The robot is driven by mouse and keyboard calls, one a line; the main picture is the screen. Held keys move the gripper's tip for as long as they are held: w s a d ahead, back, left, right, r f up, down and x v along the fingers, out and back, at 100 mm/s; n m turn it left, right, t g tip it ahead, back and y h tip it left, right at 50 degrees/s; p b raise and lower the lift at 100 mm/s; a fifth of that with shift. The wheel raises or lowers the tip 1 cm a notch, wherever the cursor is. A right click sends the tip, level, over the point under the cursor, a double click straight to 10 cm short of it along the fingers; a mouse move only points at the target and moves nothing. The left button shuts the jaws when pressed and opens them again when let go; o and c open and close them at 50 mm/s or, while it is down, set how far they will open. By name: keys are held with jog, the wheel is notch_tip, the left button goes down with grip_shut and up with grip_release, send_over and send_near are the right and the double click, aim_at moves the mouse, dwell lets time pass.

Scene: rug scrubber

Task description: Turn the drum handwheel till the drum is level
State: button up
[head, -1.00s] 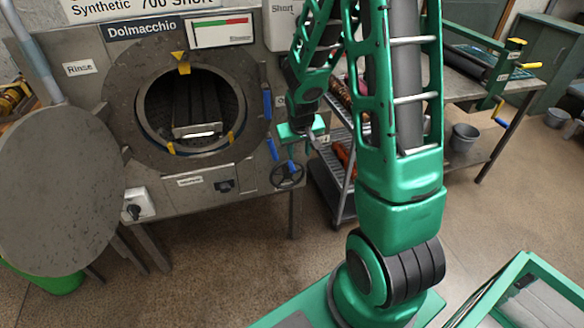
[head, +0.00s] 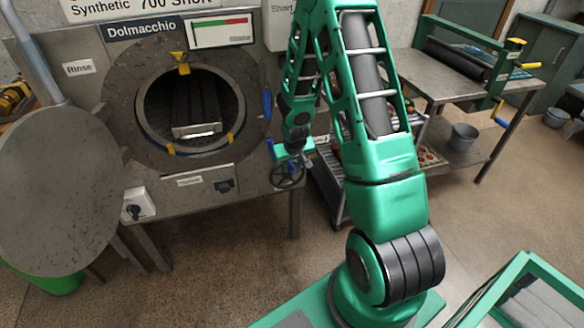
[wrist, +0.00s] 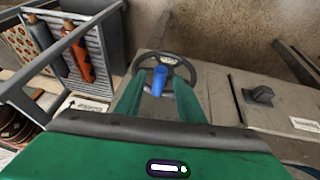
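The drum handwheel (head: 287,174), dark and spoked, sits on the machine's front, low and right of the drum opening. Its blue knob (wrist: 159,82) shows in the wrist view against the dark rim (wrist: 180,63). My gripper (wrist: 157,84) is open, with one green finger on each side of the knob. I cannot tell whether either finger touches it. In the head view my gripper (head: 293,158) is at the wheel and partly covers it. The drum (head: 152,108) shows through its round opening, with a dark slatted piece (head: 195,105) inside. Whether it is level is unclear.
The round door (head: 55,190) stands open at left. A red-green gauge (head: 222,28) is above the drum. A blue-handled latch (head: 267,103) is right of the opening. A shelf cart (wrist: 95,45) with bottles stands close beside the wheel. A glass-sided green case (head: 530,295) is at lower right.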

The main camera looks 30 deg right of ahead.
jog(key=shift+w+d+f, duration=0.15)
jog(key=shift+w+f, duration=0.05)
jog(key=shift+f, duration=0.45)
jog(key=shift+c, duration=0.4)
grip_shut()
jog(key=shift+d, duration=0.1)
